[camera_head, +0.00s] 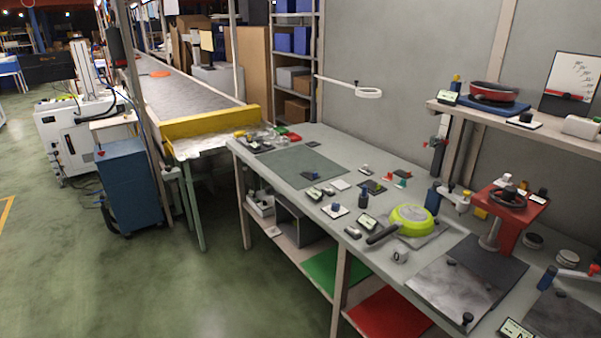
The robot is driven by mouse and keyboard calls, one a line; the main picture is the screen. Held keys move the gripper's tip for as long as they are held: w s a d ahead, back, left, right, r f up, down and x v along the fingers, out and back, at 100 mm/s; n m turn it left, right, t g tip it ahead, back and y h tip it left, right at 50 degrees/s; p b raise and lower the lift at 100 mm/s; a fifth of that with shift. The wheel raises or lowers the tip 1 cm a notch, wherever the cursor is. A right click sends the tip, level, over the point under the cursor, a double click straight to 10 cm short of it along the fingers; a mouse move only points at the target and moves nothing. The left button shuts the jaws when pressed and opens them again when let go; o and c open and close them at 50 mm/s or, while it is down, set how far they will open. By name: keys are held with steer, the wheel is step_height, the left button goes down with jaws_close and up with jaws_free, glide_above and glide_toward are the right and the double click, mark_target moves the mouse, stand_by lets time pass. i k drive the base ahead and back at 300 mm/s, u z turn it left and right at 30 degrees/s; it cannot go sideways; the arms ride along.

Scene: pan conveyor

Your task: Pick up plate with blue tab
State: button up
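Several small pieces lie on the long grey workbench (400,255). A small white plate with a dark blue block on it (337,209) lies near the front edge, left of the green pan; it may be the plate with the blue tab, but it is too small to be sure. A dark plate with a bluish part (371,187) lies farther back. My gripper is not in view.
A lime-green pan (411,219) sits on the bench, its dark handle toward the front edge. A red stand with a black wheel (509,200) stands at right. A conveyor (190,90) with a yellow end guard (210,122) runs away at left. The green floor (130,280) is open at lower left.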

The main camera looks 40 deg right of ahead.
mark_target(311, 175)
steer(key=u, duration=0.15)
steer(key=i, duration=1.4)
